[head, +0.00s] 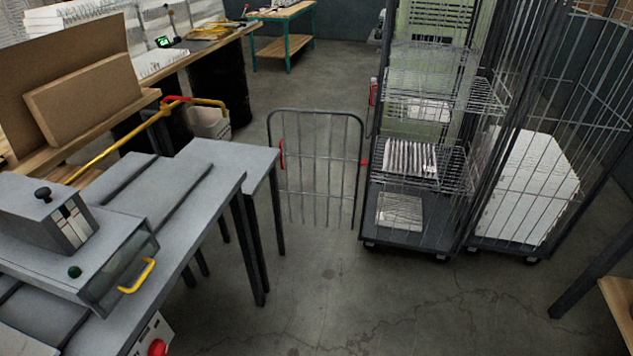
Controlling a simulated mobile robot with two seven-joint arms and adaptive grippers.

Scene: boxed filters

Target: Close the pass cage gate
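The pass cage (412,243) is a tall grey wire cage on castors, right of centre, with wire shelves inside. Its low barred gate (328,112) has a rounded grey frame. The gate stands swung out to the left of the cage, and the cage front is open. A red handle (282,154) is on the gate's left side, and a small red part (364,162) is at its right edge by the cage post. The gate's lower left is close to the grey table's leg in the picture. Neither of my grippers is in view.
A second barred cage (525,190) with a large white block stands right of the first. A grey table (215,155) with a machine (110,265) fills the left. A wooden tabletop (622,300) shows at lower right. The concrete floor (330,300) in front is clear.

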